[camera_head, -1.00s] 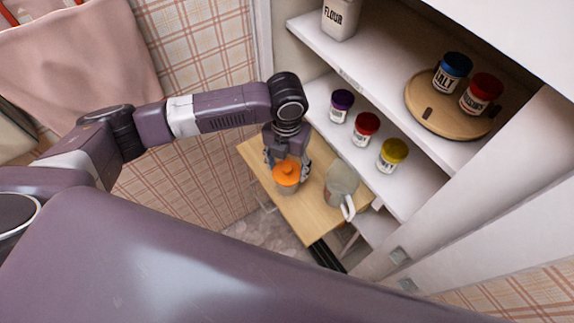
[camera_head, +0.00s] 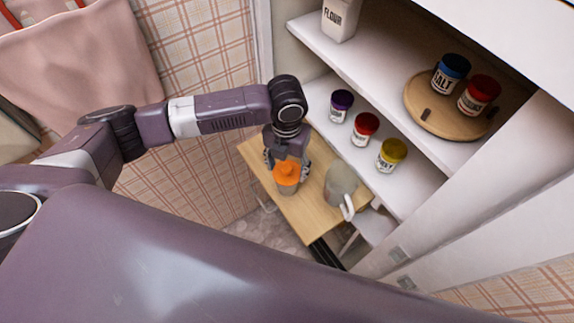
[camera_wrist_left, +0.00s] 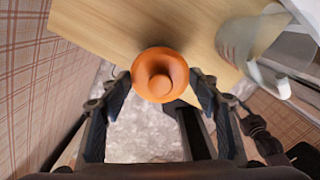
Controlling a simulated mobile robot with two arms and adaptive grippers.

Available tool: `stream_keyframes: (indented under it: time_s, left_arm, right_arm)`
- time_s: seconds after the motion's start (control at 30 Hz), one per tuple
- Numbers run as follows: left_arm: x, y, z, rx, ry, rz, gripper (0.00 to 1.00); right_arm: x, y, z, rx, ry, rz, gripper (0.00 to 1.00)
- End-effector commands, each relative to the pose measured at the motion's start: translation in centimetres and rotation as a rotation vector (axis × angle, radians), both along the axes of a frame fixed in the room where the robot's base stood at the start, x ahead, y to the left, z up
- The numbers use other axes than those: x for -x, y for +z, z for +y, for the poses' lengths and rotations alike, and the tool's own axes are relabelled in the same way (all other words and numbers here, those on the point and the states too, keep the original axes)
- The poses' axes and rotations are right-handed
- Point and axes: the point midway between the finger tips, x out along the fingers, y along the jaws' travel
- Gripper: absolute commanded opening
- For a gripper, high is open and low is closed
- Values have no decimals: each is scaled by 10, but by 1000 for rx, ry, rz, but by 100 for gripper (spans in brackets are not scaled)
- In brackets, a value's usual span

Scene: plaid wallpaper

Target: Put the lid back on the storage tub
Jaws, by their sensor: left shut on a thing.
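The orange round lid with a knob (camera_head: 287,169) is between the fingers of my left gripper (camera_head: 287,163), which is shut on it. The lid is level, its knob toward the wrist. The storage tub (camera_head: 286,188) shows as a small body directly under the lid, over the wooden board. I cannot tell whether the lid is seated on its rim. In the left wrist view the lid (camera_wrist_left: 160,75) lies between the two fingers (camera_wrist_left: 160,88) and hides the tub. My right gripper is not in view.
A grey pitcher with a white handle (camera_head: 341,183) stands close to the right on the wooden pull-out board (camera_head: 305,218). Shelves above hold purple, red and yellow-lidded jars (camera_head: 364,129), a flour canister (camera_head: 340,20) and a round wooden turntable (camera_head: 418,108) with two jars.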

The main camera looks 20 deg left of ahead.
Motion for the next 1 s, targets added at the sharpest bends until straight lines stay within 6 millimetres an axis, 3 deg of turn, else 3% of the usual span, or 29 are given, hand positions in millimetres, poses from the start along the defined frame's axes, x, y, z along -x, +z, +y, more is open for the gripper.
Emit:
stream_keyframes:
  time_s: [0.47,0.5,0.63,0.87,1.0]
  left_arm:
    - [0,0,0,0,0,0,40]
    - [0,0,0,0,0,0,61]
    - [0,0,0,0,0,0,75]
    - [0,0,0,0,0,0,77]
    - [0,0,0,0,0,0,92]
  right_arm:
    - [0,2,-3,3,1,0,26]
    - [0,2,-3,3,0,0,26]
    - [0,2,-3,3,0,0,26]
    - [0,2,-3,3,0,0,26]
    - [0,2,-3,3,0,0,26]
